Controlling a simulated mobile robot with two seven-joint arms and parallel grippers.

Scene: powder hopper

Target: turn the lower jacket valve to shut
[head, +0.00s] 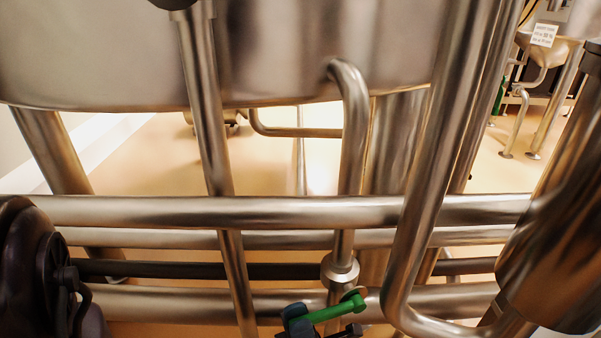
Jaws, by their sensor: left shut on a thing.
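The lower jacket valve shows at the bottom, right of the middle, as a green lever handle (335,310) below a round metal fitting (340,271) on a vertical pipe. The lever slants, its right end higher than its left end. My left gripper (316,325) is at the bottom edge, its dark fingers shut on the lever's left part. The gripper's lower part is cut off by the frame edge. The valve body is mostly hidden. My right gripper is not in view.
Horizontal steel pipes (280,211) cross the view above the valve. A bent pipe (412,235) stands close on the right, and a slanted pipe (212,130) on the left. The big steel vessel (100,50) hangs above. Open floor (150,165) shows behind.

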